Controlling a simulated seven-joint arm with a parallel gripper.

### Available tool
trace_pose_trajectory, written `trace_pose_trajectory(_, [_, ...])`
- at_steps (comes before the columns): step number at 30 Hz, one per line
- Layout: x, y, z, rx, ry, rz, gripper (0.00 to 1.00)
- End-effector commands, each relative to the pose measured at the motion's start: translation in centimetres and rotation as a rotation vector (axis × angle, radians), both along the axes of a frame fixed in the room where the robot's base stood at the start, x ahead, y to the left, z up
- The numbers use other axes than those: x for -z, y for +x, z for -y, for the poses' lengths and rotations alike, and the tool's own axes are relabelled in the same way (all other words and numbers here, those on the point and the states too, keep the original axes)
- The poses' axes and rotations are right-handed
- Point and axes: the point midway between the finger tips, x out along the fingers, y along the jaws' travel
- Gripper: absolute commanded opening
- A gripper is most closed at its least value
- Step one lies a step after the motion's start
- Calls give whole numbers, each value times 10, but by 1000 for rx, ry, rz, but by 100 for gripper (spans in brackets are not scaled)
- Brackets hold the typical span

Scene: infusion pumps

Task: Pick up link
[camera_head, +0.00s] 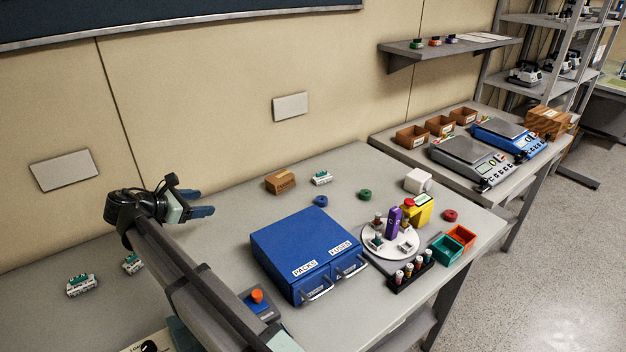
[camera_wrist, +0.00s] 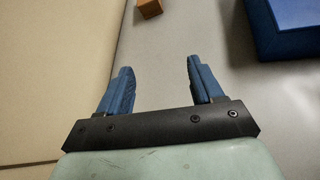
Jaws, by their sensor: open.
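I cannot tell which thing in view is the link. My gripper (camera_head: 205,202) is open and empty above the table, to the left of a blue two-drawer cabinet labelled PACKS and FUSES (camera_head: 308,248). Its two blue fingers also stand apart in the wrist view (camera_wrist: 160,68), with nothing between them. Both drawers look shut, so their insides are hidden. The wrist view shows part of the blue cabinet (camera_wrist: 292,28) at the top right and a small brown box (camera_wrist: 149,8) at the top.
A cardboard box (camera_head: 280,182), a green-and-white part (camera_head: 321,178) and blue and green rings lie behind the cabinet. A round white tray (camera_head: 376,252) with a purple item stands right of it. Green-and-white parts (camera_head: 81,285) lie at left. My arm hides some of the table.

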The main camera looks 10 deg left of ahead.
Motion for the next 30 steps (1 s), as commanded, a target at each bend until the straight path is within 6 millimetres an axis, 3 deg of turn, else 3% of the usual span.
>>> trace_pose_trajectory(1, [-4,22,18,35,4,3,66])
trace_pose_trajectory(3, [-9,48,41,78,9,6,66])
trace_pose_trajectory(15, [-36,183,186,319,70,-6,66])
trace_pose_trajectory(24, [-47,265,301,493,182,-72,66])
trace_pose_trajectory(30, [-51,302,359,568,274,-143,66])
